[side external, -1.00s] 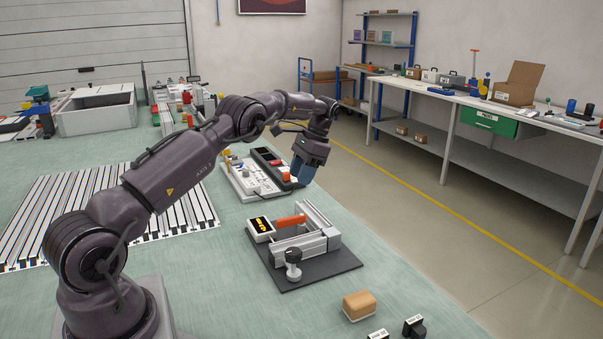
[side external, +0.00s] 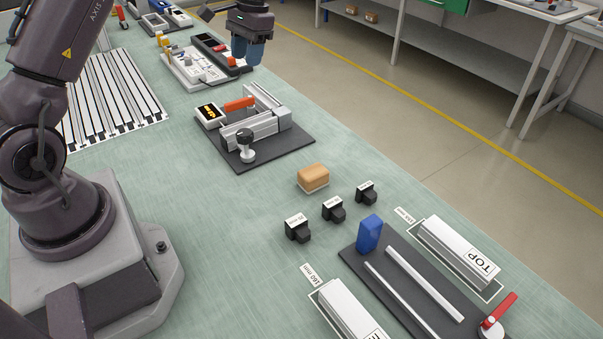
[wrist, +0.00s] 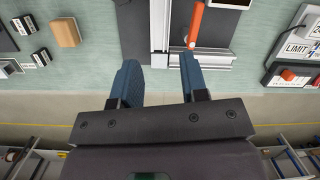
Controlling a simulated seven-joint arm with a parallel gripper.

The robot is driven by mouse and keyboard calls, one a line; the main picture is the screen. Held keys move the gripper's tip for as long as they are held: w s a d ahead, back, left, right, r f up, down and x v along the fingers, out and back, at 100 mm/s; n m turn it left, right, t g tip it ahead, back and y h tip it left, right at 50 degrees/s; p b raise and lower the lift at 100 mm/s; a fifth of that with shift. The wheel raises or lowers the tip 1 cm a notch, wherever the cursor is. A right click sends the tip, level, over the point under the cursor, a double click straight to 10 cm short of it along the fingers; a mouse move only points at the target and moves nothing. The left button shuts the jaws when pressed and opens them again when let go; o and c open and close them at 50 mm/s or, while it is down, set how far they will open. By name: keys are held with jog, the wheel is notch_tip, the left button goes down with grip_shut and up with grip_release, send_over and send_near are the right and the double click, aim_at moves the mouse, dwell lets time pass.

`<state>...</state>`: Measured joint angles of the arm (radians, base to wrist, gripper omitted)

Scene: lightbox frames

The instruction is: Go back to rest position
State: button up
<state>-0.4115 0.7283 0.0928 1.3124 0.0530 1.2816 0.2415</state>
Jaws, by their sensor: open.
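My gripper (side external: 248,50) is open and empty, with two blue fingers. In the side external view it hangs at the top, near the white board with small parts. In the wrist view its two fingers (wrist: 160,80) are spread apart with nothing between them. Below and nearer the camera is a dark plate (side external: 290,142) with an aluminium frame (side external: 262,125), an orange handle (side external: 239,103) and a black-topped knob (side external: 245,146). The frame and orange handle (wrist: 196,25) also show beyond the fingers in the wrist view.
A tan block (side external: 313,177) and several black labelled pieces (side external: 333,209) lie on the green table. A fixture with white rails (side external: 420,280), a blue block (side external: 370,234) and a red-handled clamp (side external: 497,316) is at lower right. Slotted rails (side external: 110,100) lie at left.

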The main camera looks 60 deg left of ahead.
jog(key=s+d+r+m+t, duration=0.1)
jog(key=s+d+r+t, duration=0.3)
jog(key=s+d, duration=0.6)
jog(key=s+d+r+m+t, duration=0.1)
jog(key=s+d+r+t, duration=0.3)
jog(key=s+d+r, duration=0.5)
jog(key=shift+s+d+r+m, duration=0.15)
jog(key=shift+s+d+m, duration=0.15)
jog(key=shift+s+d, duration=1.3)
